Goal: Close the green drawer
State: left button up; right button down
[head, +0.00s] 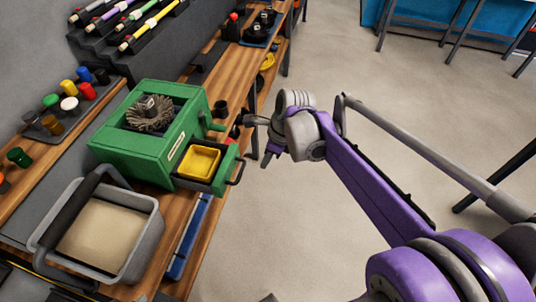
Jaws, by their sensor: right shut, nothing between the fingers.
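The green drawer (224,177) sticks out of the front of a green box (130,152) on the wooden bench. It is open, with a yellow tray (199,162) inside and a dark handle on its right end. My right gripper (254,143) is shut and empty. In the picture it is just above and right of the drawer's far side, near the handle. I cannot tell whether it touches the drawer. My left gripper is not in view.
A grey bin (118,272) with a dark handle stands at the near left. A blue bar (188,238) lies near the bench edge.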

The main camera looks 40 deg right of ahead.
jog(key=w+a+f, duration=0.3)
jog(key=w+f, duration=0.1)
jog(key=f, duration=0.1)
jog(key=shift+a+f, duration=0.2)
jog(key=shift+a, duration=0.05)
jog(key=w+a, duration=0.6)
jog(key=w, duration=0.1)
jog(key=w+a, duration=0.3)
jog(key=w, duration=0.1)
jog(key=shift+w+a+b, duration=0.2)
jog(key=shift+a+b, duration=0.1)
jog(key=shift+a, duration=0.1)
jog(key=shift+w+a, duration=0.3)
jog(key=shift+w, duration=0.05)
